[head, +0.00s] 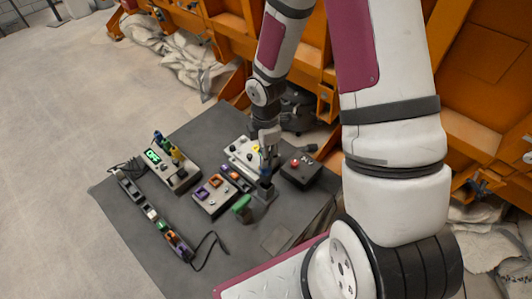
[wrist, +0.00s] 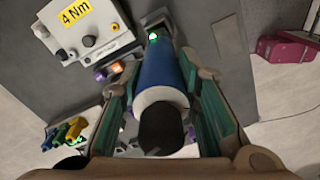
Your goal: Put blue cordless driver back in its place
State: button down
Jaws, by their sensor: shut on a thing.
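The blue cordless driver (wrist: 158,75) has a blue body, a white ring and a black end facing the wrist camera. My gripper (wrist: 160,80) is shut on it, with a green-padded finger on each side. In the head view my gripper (head: 268,158) is over the right part of the grey table, and only a small bit of the driver (head: 266,171) shows below it. A small dark holder with a green light (wrist: 154,36) is at the driver's far end. I cannot tell whether the driver sits in it or is just above it.
A pale box labelled 4 Nm (wrist: 83,32) stands close beside the driver. The grey table (head: 140,228) also holds a black box with a red button (head: 301,170), a green-display box (head: 172,165), an orange-and-purple unit (head: 214,196), a green object (head: 241,207) and a power strip (head: 150,212).

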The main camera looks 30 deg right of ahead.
aim_at(266, 169)
jog(key=shift+f+b, duration=0.55)
jog(key=shift+f, duration=3.2)
dwell(0.6)
jog(key=c, duration=1.1)
grip_release()
jog(key=shift+o, duration=0.5)
jog(key=o, duration=0.4)
jog(key=shift+c, duration=0.2)
jog(key=shift+r+p, duration=0.9)
jog(key=shift+r, duration=3.05)
